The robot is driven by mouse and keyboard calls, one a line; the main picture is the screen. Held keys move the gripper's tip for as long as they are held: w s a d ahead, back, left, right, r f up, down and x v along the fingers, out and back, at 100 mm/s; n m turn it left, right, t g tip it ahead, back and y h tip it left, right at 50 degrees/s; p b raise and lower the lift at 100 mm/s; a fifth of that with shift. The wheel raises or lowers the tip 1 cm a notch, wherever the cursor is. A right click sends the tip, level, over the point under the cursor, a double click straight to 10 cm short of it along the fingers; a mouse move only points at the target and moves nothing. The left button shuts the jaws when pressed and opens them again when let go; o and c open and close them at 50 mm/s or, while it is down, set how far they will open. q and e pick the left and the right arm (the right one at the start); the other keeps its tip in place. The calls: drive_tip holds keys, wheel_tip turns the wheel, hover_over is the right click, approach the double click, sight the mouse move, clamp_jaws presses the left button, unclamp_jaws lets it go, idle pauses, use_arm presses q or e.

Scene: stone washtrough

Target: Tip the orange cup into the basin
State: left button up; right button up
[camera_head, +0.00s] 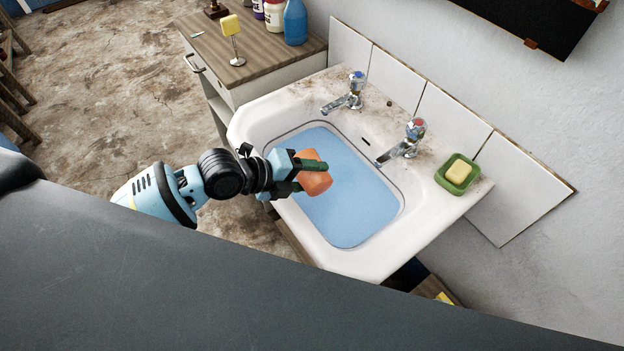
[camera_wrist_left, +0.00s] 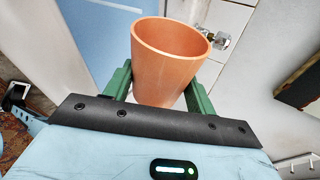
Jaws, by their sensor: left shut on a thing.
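The orange cup (camera_head: 316,182) is held over the blue-bottomed basin (camera_head: 350,215) of the white sink. In the head view the cup looks tilted, partly covered by a green finger. My left gripper (camera_head: 308,175) is shut on the cup, its arm reaching in from the left. In the left wrist view the orange cup (camera_wrist_left: 168,62) sits between the two green fingers of the left gripper (camera_wrist_left: 160,88), its open rim toward the top. What is inside the cup cannot be seen. My right gripper is not in view.
Two taps (camera_head: 345,92) (camera_head: 402,143) stand along the sink's back edge. A green soap dish (camera_head: 458,174) with yellow soap is on the right rim. A wooden-topped cabinet (camera_head: 255,62) with bottles and a yellow sponge on a stand (camera_head: 232,40) is behind left.

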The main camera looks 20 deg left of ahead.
use_arm(q)
drive_tip(key=shift+a+f, duration=0.1)
drive_tip(key=shift+f, duration=0.05)
drive_tip(key=shift+a, duration=0.1)
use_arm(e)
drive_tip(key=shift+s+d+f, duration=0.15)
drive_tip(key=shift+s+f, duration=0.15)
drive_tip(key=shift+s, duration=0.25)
use_arm(q)
drive_tip(key=shift+r, duration=0.2)
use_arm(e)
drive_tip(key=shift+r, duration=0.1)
use_arm(q)
drive_tip(key=shift+s+d+r+m+t+y+p, duration=0.1)
drive_tip(key=shift+s+d+m+t+y+p, duration=0.1)
drive_tip(key=shift+m+t+y+p, duration=0.5)
drive_tip(key=shift+d+m+p, duration=0.1)
drive_tip(key=shift+m+p, duration=0.3)
drive_tip(key=shift+p, duration=0.15)
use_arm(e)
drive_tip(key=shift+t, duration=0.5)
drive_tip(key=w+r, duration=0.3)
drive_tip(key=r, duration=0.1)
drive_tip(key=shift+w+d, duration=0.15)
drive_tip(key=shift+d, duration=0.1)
use_arm(q)
drive_tip(key=shift+s, duration=0.1)
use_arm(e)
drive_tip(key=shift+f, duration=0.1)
